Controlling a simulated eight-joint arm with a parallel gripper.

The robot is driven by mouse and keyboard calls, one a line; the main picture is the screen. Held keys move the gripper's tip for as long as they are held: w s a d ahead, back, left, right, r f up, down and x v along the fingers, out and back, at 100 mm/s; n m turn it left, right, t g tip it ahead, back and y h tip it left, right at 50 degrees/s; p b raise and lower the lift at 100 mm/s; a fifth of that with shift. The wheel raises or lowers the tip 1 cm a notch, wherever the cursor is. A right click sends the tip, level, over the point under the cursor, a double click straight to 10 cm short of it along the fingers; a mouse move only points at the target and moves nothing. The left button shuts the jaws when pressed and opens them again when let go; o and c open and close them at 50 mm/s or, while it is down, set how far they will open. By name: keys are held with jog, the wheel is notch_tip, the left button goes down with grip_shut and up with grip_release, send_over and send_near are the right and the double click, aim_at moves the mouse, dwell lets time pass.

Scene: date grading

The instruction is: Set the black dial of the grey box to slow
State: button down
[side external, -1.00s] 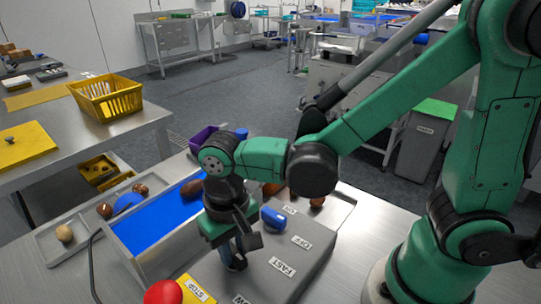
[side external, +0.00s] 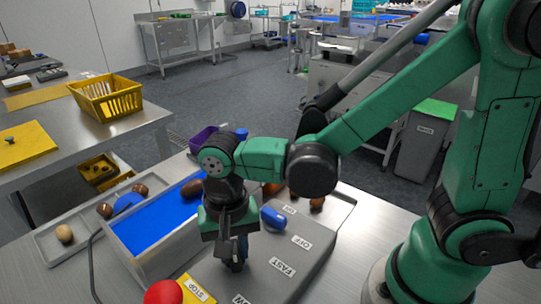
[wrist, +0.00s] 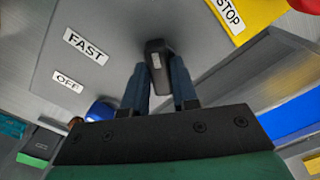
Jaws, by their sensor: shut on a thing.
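The grey box (side external: 262,272) stands on the steel table, with FAST (side external: 283,267) and OFF (side external: 301,242) labels and a partly cut-off label ending in OW (side external: 241,299). My gripper (side external: 236,252) points down at its top. In the wrist view, the gripper (wrist: 160,82) is shut on the black dial (wrist: 157,58), one blue-grey finger on each side. The dial shows a small white mark. The FAST label (wrist: 86,46) lies left of it. The slow label is outside the wrist view, and I cannot tell which label the mark points to.
A blue knob (side external: 273,218) sits on the box near ON and OFF. A red button (side external: 163,292) on a yellow STOP plate (side external: 197,290) is close to the gripper. A blue belt (side external: 150,229) and a tray with brown dates lie to the left.

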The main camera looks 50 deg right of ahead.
aim_at(236, 247)
jog(key=c, duration=0.7)
grip_release()
jog(key=shift+r, duration=0.15)
jog(key=shift+r, duration=2.65)
jog(key=shift+d+r, duration=0.1)
jog(key=shift+d, duration=0.25)
jog(key=shift+w+d+r+n+t, duration=0.2)
jog(key=shift+d+r+n+t, duration=0.15)
jog(key=shift+d+n+t, duration=1.2)
jog(key=shift+w+d+r+n+t, duration=0.3)
jog(key=shift+d+n+t, duration=0.55)
jog(key=shift+d, duration=1.45)
jog(key=shift+w+d+r+n+t, duration=0.1)
jog(key=shift+d+r+n+t, duration=0.3)
jog(key=shift+d+n+t, duration=1.15)
